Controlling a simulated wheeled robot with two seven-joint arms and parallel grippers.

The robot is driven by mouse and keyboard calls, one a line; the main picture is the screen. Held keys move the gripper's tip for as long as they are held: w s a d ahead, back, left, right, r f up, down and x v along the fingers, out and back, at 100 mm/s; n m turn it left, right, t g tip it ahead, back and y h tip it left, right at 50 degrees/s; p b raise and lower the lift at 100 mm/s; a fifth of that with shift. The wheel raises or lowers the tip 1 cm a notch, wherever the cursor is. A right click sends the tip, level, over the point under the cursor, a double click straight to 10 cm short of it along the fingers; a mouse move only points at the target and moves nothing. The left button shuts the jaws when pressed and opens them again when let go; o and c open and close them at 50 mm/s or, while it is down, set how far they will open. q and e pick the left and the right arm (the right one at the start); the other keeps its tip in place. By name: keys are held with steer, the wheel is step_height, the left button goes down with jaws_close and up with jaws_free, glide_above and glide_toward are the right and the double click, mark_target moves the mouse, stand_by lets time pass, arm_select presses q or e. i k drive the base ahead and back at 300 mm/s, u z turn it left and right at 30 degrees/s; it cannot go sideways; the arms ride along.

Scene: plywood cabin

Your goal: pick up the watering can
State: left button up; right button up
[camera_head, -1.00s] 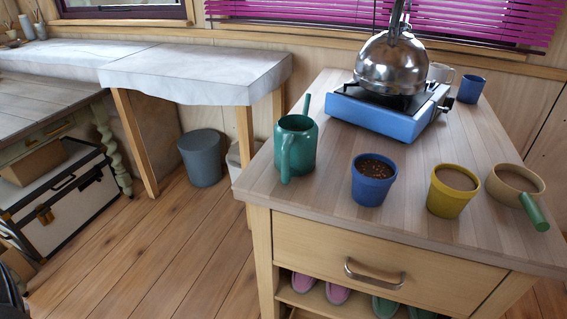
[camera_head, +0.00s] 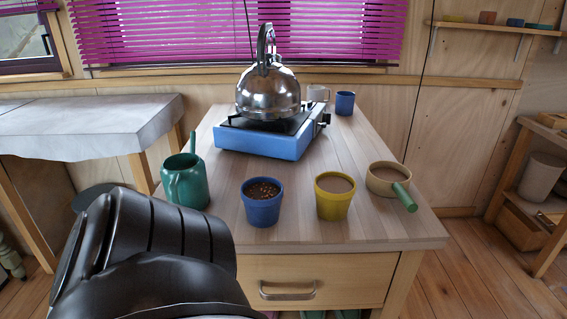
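The green watering can (camera_head: 187,186) stands upright near the left edge of the wooden counter (camera_head: 345,228). Its spout points up at the back and its handle faces the front left. A black part of my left arm fills the lower left of the view, in front of and below the can, with a visible gap between them. Neither gripper's fingers show in the view.
A blue pot (camera_head: 262,208), a yellow pot (camera_head: 334,200) and a tan pan (camera_head: 384,179) with a green handle stand right of the can. A steel kettle (camera_head: 268,95) sits on a blue stove (camera_head: 262,143) behind. Two mugs stand at the back.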

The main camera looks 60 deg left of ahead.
mark_target(183, 176)
steer(key=z, duration=0.25)
steer(key=k, duration=0.9)
steer(key=u, duration=0.1)
